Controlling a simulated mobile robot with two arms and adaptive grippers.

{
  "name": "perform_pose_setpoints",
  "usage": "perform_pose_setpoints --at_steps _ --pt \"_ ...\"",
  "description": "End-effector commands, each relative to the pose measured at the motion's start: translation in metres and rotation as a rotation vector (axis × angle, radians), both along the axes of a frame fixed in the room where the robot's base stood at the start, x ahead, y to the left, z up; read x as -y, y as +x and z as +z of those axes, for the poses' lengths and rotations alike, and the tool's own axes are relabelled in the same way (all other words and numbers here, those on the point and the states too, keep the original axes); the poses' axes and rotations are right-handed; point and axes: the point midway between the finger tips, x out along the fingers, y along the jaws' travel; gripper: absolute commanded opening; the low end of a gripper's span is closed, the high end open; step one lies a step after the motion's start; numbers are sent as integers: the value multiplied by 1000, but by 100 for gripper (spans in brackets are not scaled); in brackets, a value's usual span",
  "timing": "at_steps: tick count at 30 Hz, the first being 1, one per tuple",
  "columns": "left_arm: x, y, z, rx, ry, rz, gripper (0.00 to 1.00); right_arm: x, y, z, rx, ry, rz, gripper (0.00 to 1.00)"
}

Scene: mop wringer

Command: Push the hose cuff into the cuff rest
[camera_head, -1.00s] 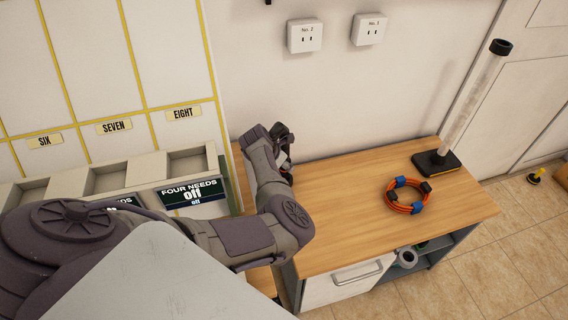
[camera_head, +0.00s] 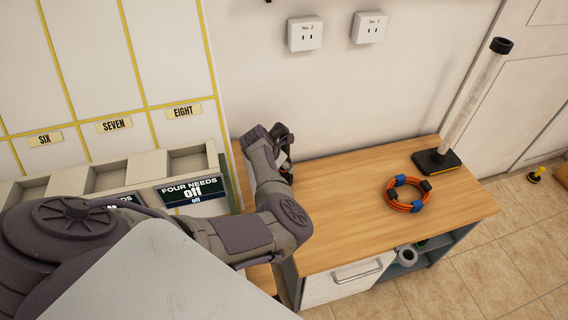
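I cannot make out a hose cuff or a cuff rest for certain. An orange coil (camera_head: 407,194) with blue ties and dark ends lies on the wooden worktop (camera_head: 345,213). A grey ring-shaped part (camera_head: 406,255) shows in the open shelf under the worktop. My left arm comes in from the left, and my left gripper (camera_head: 283,142) is over the back left end of the worktop by the wall. My wrist hides much of it, so its opening and anything in it cannot be told. My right gripper is not in view.
A clear upright tube (camera_head: 475,99) with a black top stands on a black base (camera_head: 437,161) at the worktop's back right. Two white sockets (camera_head: 305,34) are on the wall. A panel with labelled bins (camera_head: 107,175) is at left. The worktop's middle is clear.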

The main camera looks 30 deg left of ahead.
Motion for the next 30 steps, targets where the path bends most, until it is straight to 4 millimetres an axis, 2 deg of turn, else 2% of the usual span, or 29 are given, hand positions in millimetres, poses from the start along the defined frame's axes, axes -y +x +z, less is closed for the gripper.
perform_pose_setpoints --at_steps 30 --pt "0 0 -26 0 0 0 8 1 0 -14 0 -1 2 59"
